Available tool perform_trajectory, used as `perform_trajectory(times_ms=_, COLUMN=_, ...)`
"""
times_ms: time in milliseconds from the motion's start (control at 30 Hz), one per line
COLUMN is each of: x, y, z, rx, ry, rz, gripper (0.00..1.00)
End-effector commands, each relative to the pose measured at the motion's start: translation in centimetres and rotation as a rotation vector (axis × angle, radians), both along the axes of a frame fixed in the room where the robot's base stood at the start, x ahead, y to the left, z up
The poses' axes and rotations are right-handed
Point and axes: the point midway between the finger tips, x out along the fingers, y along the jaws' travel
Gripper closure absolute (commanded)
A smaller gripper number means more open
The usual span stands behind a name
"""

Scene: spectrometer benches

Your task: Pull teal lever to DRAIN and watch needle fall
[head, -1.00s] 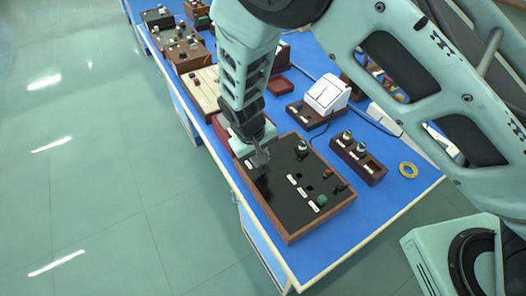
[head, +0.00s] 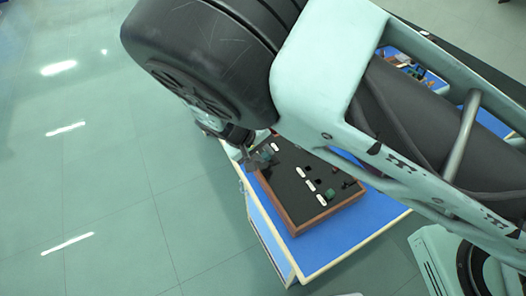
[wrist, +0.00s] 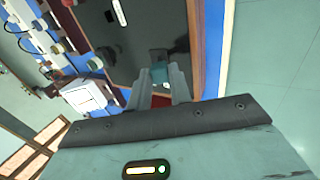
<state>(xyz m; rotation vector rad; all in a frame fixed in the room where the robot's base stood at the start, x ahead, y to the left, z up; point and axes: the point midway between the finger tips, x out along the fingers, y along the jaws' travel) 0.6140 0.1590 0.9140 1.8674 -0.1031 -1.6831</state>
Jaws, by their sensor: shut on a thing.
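A black panel in a brown wooden frame (head: 284,187) lies on the blue bench. My gripper (head: 260,158) is at the panel's left edge in the head view. In the wrist view, my gripper (wrist: 160,84) is shut on a teal block (wrist: 160,73), which looks like the handle of the teal lever. The handle also shows in the head view (head: 267,154), partly hidden by the fingers. The lever's exact angle is hard to tell. I cannot make out a gauge needle or read the small white labels; my arm hides the panel's far part in the head view.
The panel also carries a green knob (head: 329,193) and several white labels (head: 310,186). A white device (wrist: 86,96) and a row of knobs (wrist: 58,47) stand beside it in the wrist view. Open floor (head: 110,200) lies to the left.

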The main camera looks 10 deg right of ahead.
Motion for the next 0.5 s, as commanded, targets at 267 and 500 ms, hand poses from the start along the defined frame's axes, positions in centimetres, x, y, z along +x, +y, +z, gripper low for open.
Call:
perform_trajectory(times_ms=267, x=-0.01, y=0.11, z=-0.02, rx=0.003, ry=0.0, rz=0.002, gripper=0.58)
perform_trajectory(times_ms=500, x=-0.07, y=0.29, z=0.26, rx=0.003, ry=0.0, rz=0.002, gripper=0.58)
